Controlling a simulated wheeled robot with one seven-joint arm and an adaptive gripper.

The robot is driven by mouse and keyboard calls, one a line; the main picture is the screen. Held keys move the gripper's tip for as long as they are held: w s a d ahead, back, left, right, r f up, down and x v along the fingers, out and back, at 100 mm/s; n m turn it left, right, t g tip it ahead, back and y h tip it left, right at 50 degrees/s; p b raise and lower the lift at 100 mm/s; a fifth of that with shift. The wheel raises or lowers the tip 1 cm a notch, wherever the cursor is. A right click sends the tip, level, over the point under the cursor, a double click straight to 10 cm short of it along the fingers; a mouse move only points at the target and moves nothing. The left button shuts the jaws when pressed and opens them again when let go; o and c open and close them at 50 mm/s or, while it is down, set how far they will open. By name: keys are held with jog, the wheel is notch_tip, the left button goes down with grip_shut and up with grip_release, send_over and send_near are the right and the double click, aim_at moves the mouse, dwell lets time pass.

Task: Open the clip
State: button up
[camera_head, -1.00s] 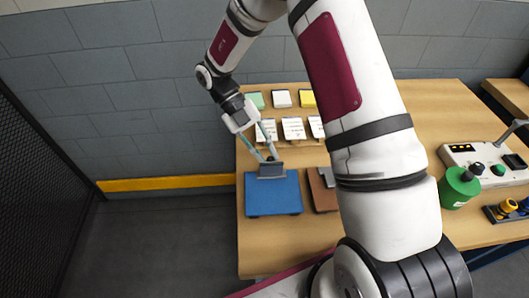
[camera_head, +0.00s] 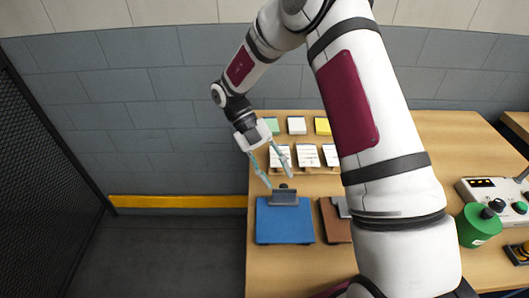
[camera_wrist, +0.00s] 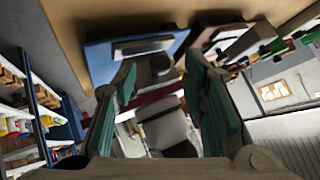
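A blue clipboard (camera_head: 285,224) lies flat near the left end of the wooden table. Its dark grey clip (camera_head: 284,197) sits at the far edge, with a rounded knob on top. The clip (camera_wrist: 142,47) and the dark knob (camera_wrist: 161,65) also show in the wrist view. My gripper (camera_head: 279,179) points down just above and behind the clip, its two teal fingers spread apart with nothing between them. In the wrist view the gripper (camera_wrist: 162,66) is open, with the knob beyond the gap between the fingertips. I cannot see whether a finger touches the clip.
A brown clipboard (camera_head: 332,222) lies just right of the blue one, partly hidden by my arm. Printed cards (camera_head: 308,156) and coloured pads (camera_head: 297,125) stand in rows behind. A green container (camera_head: 478,226) and control box (camera_head: 492,195) are at the right.

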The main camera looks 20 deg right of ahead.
jog(key=v, duration=1)
